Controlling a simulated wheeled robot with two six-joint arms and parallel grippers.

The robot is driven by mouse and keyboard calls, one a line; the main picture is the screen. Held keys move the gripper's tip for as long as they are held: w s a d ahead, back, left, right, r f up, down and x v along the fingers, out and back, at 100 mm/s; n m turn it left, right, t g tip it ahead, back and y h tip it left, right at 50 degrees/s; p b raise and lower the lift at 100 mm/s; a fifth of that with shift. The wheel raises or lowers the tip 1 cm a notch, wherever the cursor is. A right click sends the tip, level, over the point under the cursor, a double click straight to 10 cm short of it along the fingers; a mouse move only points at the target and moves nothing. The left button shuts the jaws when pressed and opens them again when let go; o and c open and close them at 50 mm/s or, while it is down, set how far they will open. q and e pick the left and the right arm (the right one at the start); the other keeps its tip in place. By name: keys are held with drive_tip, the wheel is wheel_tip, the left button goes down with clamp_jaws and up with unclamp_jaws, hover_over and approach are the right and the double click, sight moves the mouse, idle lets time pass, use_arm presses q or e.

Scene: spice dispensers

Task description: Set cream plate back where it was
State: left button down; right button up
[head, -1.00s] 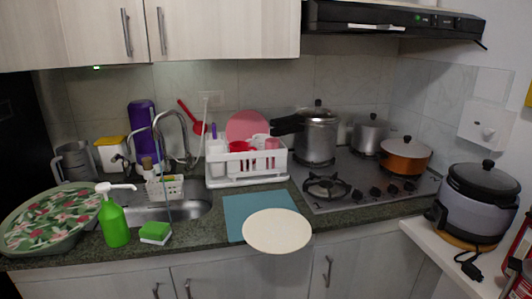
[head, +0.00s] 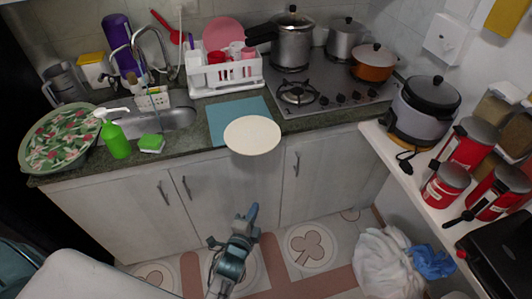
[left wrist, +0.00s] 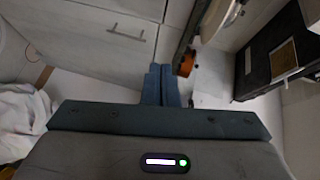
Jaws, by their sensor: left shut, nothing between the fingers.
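The cream plate (head: 252,136) is a flat round disc at the counter's front edge. It overlaps the front right part of the blue mat (head: 228,117) and reaches out past the counter edge. My left gripper (head: 247,216) is shut and empty. It is low in front of the cabinet doors, below and apart from the plate. Its closed fingers (left wrist: 161,86) show in the left wrist view with nothing between them. My right gripper is not in view.
The counter (head: 182,150) also holds a green soap bottle (head: 115,140), a sponge (head: 151,144), a patterned tray (head: 62,138) and a white dish rack (head: 226,80). The stove (head: 320,95) is right of the mat. A shelf (head: 400,160) with a cooker stands at right. White cloth lies on the floor.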

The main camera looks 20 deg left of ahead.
sight(251, 147)
use_arm(q)
wheel_tip(251, 147, up, 7)
drive_tip(key=m+t, duration=0.1)
drive_tip(key=m, duration=0.1)
drive_tip(key=w+a+b, duration=0.2)
drive_tip(key=w, duration=1.1)
drive_tip(key=shift+w+r+t, duration=0.2)
drive_tip(key=shift+t, duration=0.1)
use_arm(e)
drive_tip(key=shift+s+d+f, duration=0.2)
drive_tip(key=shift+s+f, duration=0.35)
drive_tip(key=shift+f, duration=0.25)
use_arm(q)
drive_tip(key=shift+a, duration=0.1)
drive_tip(key=w+a, duration=0.5)
drive_tip(key=shift+w+a, duration=0.1)
drive_tip(key=shift+a, duration=0.1)
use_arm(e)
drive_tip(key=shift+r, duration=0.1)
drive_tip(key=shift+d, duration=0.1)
